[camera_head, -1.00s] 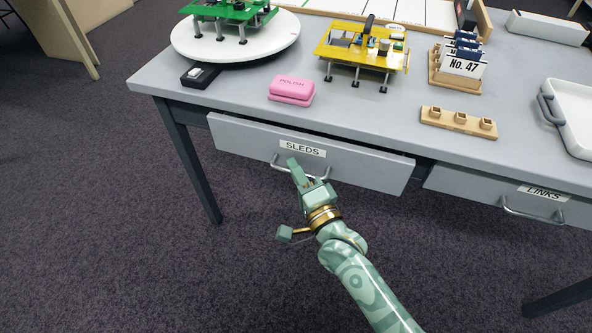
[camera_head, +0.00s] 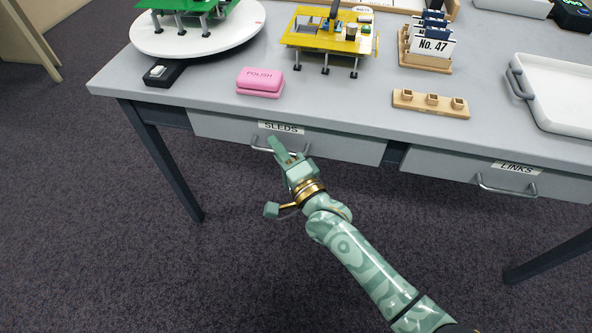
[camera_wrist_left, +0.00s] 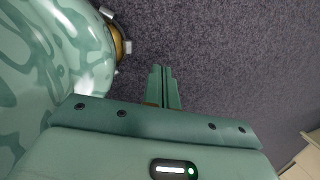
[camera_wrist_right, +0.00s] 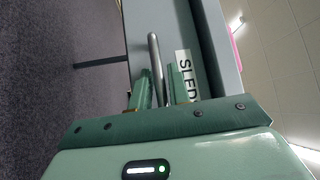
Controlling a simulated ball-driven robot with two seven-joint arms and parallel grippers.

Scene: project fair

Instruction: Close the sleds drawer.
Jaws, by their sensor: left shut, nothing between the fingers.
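The sleds drawer (camera_head: 345,148) is under the left part of the table, its grey front labelled SLEDS. In the head view its front looks about in line with the links drawer front. My right gripper (camera_head: 276,145) is at its metal handle (camera_head: 258,146) and hides part of it. In the right wrist view the handle (camera_wrist_right: 153,55) runs between the parted fingers of my right gripper (camera_wrist_right: 160,78), with small gaps seeming to show beside it. My left gripper (camera_wrist_left: 165,72) is shut and empty over the carpet, and outside the head view.
The links drawer (camera_head: 450,165) sits to the right. On the tabletop (camera_head: 330,98) are a pink polish block (camera_head: 260,83), a yellow model (camera_head: 330,40), a wooden holder (camera_head: 430,103) and a white tray (camera_head: 570,90). A table leg (camera_head: 165,165) stands left of the drawer.

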